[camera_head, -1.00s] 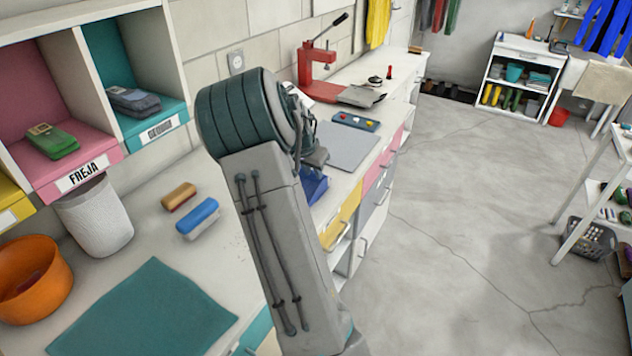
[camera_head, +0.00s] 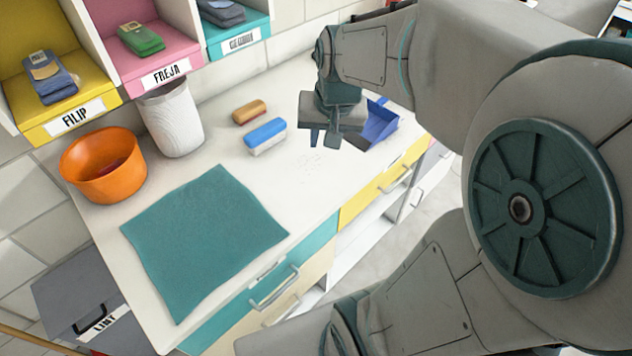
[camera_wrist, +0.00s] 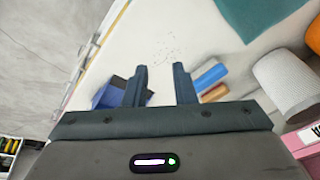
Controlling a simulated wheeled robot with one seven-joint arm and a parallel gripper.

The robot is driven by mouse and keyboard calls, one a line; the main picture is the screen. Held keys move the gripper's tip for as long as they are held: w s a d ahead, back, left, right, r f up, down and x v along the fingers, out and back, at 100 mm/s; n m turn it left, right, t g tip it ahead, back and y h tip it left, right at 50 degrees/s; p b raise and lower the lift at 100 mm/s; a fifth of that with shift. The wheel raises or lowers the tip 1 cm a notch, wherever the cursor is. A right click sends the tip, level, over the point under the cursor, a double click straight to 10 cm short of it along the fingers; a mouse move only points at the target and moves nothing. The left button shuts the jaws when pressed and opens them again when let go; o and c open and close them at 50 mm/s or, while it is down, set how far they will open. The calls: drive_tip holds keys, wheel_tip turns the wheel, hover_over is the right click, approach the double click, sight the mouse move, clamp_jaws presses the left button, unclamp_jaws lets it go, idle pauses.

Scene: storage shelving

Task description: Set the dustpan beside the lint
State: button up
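The blue dustpan (camera_head: 381,124) lies on the white worktop, partly hidden behind my gripper. In the wrist view the dustpan (camera_wrist: 107,95) is left of and partly behind the left finger. My gripper (camera_head: 324,140) hangs over the worktop between the dustpan and the sponge-like blocks. In the wrist view my gripper (camera_wrist: 162,76) has its fingers apart, with mostly bare worktop between them. Small dark specks of lint (camera_head: 310,161) are scattered on the worktop near my gripper; the lint (camera_wrist: 163,40) also shows ahead of the fingers. A grey box (camera_head: 75,291) at lower left is labelled LINT.
A blue-and-white block (camera_head: 265,136) and a brown block (camera_head: 249,112) lie left of my gripper. A teal cloth (camera_head: 205,235), an orange bowl (camera_head: 103,166) and a white bin (camera_head: 172,120) stand further left. Named cubbies (camera_head: 165,72) overhang the back. Worktop around the lint is bare.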

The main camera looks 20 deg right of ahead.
drive_tip(key=s+a+n, duration=0.4)
drive_tip(key=s+a, duration=0.2)
drive_tip(key=s, duration=0.4)
drive_tip(key=shift+f+n, duration=0.2)
drive_tip(key=shift+n, duration=0.1)
